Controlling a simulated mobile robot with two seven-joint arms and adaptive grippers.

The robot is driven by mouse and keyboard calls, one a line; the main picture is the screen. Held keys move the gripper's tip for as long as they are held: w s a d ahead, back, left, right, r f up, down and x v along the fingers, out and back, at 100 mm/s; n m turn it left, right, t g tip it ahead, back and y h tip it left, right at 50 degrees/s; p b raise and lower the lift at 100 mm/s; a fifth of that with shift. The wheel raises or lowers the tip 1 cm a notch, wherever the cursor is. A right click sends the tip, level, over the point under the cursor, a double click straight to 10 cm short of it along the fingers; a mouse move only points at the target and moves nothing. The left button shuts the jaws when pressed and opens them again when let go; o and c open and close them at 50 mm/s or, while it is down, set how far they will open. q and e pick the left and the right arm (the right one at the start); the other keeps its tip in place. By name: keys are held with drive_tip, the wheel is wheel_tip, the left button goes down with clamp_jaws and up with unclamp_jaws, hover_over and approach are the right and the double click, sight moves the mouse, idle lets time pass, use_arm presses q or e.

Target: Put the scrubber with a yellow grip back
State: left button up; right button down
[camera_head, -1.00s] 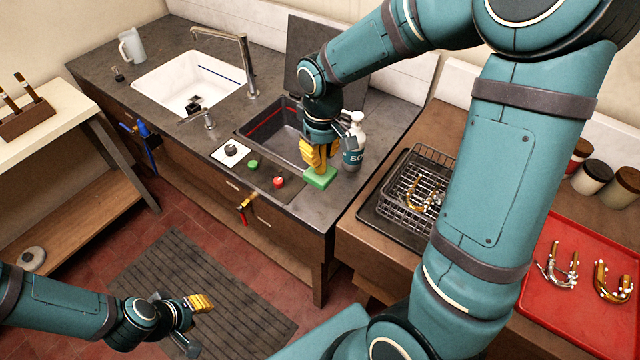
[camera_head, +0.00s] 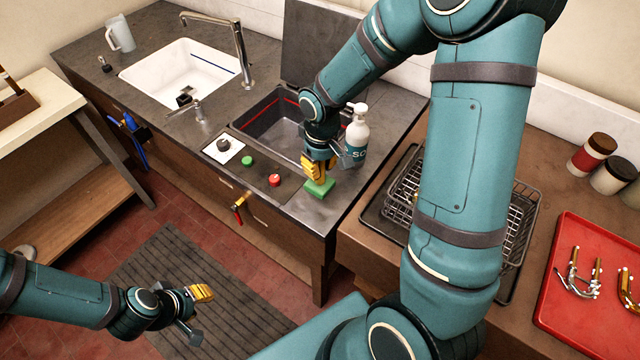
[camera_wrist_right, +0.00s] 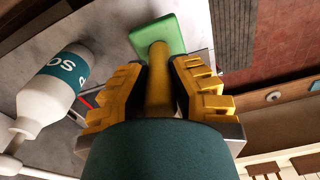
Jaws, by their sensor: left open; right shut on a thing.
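The scrubber has a green block (camera_head: 320,188) and a yellow grip, seen clearly in the right wrist view (camera_wrist_right: 158,85). My right gripper (camera_head: 318,170) is shut on the yellow grip from above, with the fingers on both sides of it. The green block (camera_wrist_right: 160,38) is at or just above the grey counter (camera_head: 345,195) near its front right corner; I cannot tell whether it touches. My left gripper (camera_head: 197,308) is open and empty, low over the dark floor mat at the left.
A white soap bottle (camera_head: 357,135) stands close behind my right gripper. The open basin (camera_head: 275,125) lies to its left, with red and green buttons in front. A wire rack (camera_head: 520,215) and red tray (camera_head: 560,330) are to the right.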

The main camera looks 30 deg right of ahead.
sight(320, 178)
drive_tip(key=shift+f, duration=2.7)
drive_tip(key=shift+b, duration=0.3)
drive_tip(key=c, duration=1)
unclamp_jaws()
drive_tip(key=shift+f, duration=0.1)
drive_tip(key=shift+r, duration=0.45)
drive_tip(key=r, duration=0.5)
drive_tip(key=r+p, duration=0.1)
drive_tip(key=r, duration=0.5)
drive_tip(key=shift+s+r, duration=0.2)
drive_tip(key=shift+r, duration=0.05)
